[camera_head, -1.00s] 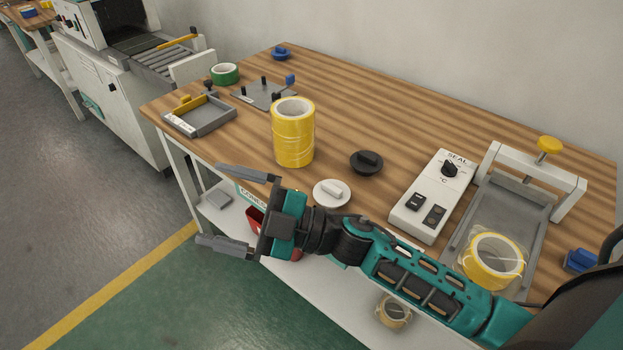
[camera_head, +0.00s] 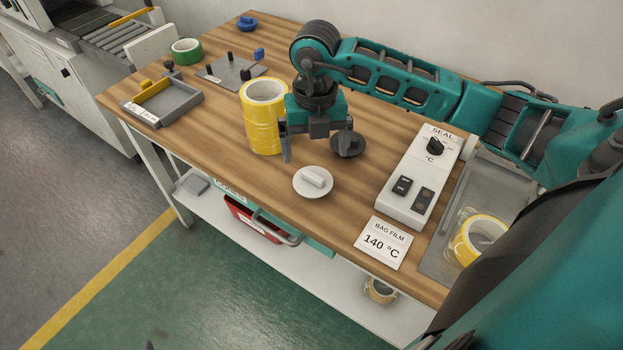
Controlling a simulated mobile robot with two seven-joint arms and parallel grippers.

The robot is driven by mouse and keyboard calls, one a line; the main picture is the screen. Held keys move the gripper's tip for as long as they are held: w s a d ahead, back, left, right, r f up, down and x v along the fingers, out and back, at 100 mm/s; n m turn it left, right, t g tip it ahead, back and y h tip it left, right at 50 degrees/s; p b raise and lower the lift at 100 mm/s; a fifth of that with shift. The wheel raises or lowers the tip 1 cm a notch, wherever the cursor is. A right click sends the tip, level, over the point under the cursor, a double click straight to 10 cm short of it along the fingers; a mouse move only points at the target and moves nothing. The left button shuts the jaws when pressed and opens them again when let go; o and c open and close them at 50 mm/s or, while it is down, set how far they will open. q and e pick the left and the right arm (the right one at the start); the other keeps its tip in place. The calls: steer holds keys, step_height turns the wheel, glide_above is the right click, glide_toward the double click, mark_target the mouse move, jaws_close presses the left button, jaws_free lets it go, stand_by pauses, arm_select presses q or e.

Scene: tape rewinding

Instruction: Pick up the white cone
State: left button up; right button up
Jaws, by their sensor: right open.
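The white cone (camera_head: 313,182), a round flanged disc with a raised grip bar, lies on the wooden table (camera_head: 215,140) near its front edge. My right gripper (camera_head: 317,152) is open and empty, with its fingers pointing down, just behind the white cone in the picture. The cone is in full view and not between the fingers. A black cone (camera_head: 347,146) of similar shape is partly hidden by the gripper's right finger. My left gripper is not recognisable in this view.
A stack of yellow tape rolls (camera_head: 261,122) stands close left of my right gripper. The SEAL control box (camera_head: 408,195) and a label card (camera_head: 384,243) lie to the right. A grey tray (camera_head: 170,108) sits at left. A red bin (camera_head: 250,220) is on the lower shelf.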

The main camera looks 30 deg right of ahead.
mark_target(313, 175)
steer(key=f, duration=0.9)
steer(key=shift+a, duration=0.2)
steer(key=shift+c, duration=0.4)
steer(key=c, duration=0.7)
